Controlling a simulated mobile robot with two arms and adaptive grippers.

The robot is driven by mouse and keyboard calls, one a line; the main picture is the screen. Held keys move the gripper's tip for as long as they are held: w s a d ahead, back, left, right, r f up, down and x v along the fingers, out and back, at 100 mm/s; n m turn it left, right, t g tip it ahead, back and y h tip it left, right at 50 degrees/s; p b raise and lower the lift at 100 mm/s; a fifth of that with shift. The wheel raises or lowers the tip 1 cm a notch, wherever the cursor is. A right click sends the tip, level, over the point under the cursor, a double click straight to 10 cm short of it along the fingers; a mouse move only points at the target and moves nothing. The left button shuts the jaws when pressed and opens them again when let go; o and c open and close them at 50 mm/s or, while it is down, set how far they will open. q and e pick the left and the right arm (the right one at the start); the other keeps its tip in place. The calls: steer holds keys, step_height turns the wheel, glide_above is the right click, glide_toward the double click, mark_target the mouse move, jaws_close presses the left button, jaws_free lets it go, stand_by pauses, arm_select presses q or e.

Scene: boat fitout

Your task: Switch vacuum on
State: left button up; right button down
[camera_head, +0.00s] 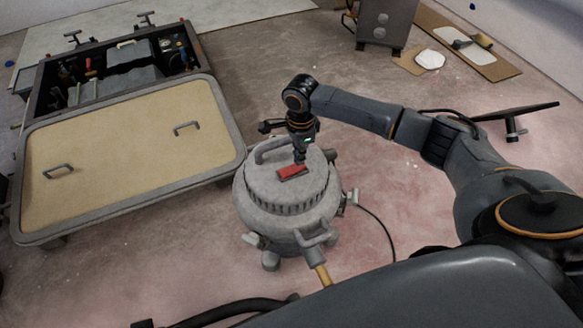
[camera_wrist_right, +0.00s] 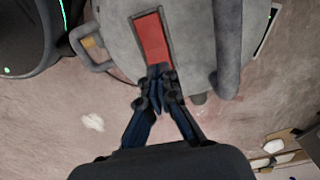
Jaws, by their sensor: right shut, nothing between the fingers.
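The vacuum (camera_head: 287,205) is a round grey canister standing on the floor in the middle of the head view. A red rectangular switch (camera_head: 292,172) sits on its lid, beside a grey carry handle (camera_head: 270,150). My right gripper (camera_head: 299,160) points down at the switch from above, its fingers shut and empty. In the right wrist view the closed fingertips (camera_wrist_right: 158,72) are at the near end of the red switch (camera_wrist_right: 151,42). They overlap its edge; whether they press on it I cannot tell. My left gripper does not show.
A tan-topped panel with two handles (camera_head: 130,150) lies left of the vacuum, near an open tool box (camera_head: 120,62). A cord (camera_head: 380,230) runs from the vacuum's right side. A grey cabinet (camera_head: 385,22) stands at the back. Floor between is mostly clear.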

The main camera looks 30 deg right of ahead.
steer(key=shift+f, duration=0.35)
